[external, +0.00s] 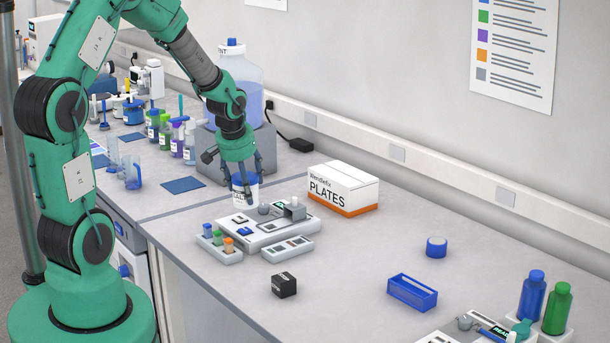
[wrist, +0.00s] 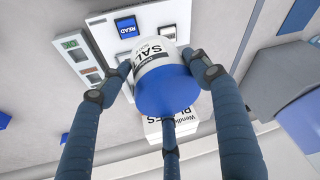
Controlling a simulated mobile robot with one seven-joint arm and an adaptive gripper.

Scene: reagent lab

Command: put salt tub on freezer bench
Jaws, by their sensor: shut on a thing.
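The salt tub (external: 245,193) is white with a blue lid and lettering. In the wrist view the salt tub (wrist: 165,72) sits between my three fingers, its blue lid toward the camera. My gripper (external: 244,178) is shut on it, gripping around its upper part. In the external view the tub is just behind the white instrument on the bench. I cannot tell whether its base touches the bench. No label in these frames marks a bench as the freezer bench.
A white instrument (external: 262,231) with small vials in front stands close to the tub. A PLATES box (external: 342,190) is to the right, and a large blue-liquid bottle (external: 250,95) on a grey block is behind. A black cube (external: 284,285) and blue rack (external: 412,292) stand further front. Bench between is clear.

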